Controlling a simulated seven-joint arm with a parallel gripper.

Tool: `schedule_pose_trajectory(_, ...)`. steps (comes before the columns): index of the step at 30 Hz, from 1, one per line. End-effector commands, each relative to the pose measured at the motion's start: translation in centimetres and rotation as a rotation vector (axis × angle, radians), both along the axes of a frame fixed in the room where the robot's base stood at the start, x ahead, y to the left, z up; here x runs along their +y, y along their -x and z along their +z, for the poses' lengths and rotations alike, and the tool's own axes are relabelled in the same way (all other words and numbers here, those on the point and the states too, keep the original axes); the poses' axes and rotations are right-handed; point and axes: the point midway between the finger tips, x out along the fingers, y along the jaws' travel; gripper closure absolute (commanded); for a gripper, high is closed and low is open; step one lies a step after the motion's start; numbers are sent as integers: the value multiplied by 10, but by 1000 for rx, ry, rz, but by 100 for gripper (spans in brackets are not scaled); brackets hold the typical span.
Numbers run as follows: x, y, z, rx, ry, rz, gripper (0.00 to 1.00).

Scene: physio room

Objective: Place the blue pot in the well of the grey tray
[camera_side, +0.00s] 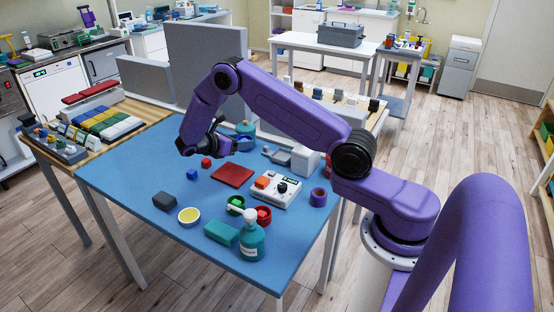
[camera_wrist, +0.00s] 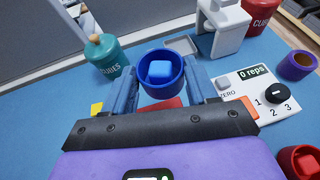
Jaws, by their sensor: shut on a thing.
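In the wrist view the blue pot (camera_wrist: 158,90) is held between my gripper's two blue fingers (camera_wrist: 161,76). The pot is upright and a light blue cube (camera_wrist: 160,70) lies in it. In the side view my gripper (camera_side: 228,147) is over the far part of the blue table, and the pot is mostly hidden there by the fingers. The grey tray (camera_side: 277,155) lies to the right of my gripper in the side view. In the wrist view a pale part of it (camera_wrist: 182,45) shows just beyond the pot. Its well is not clear.
A teal CUBES jar (camera_wrist: 106,58) stands left of the pot in the wrist view. A white stand (camera_wrist: 225,28) and a counter box (camera_side: 275,188) are to the right. A red mat (camera_side: 232,175), loose cubes, small pots and a pump bottle (camera_side: 251,243) lie nearer.

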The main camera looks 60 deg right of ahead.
Motion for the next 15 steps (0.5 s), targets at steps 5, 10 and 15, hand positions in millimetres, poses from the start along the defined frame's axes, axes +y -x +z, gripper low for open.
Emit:
schedule_pose_trajectory(5, -76, 24, 3, 0, -1, -200, 74)
schedule_pose_trajectory(10, -120, 45, 5, 0, -1, -320, 74)
schedule_pose_trajectory(15, -138, 55, 4, 2, -4, -372, 74)
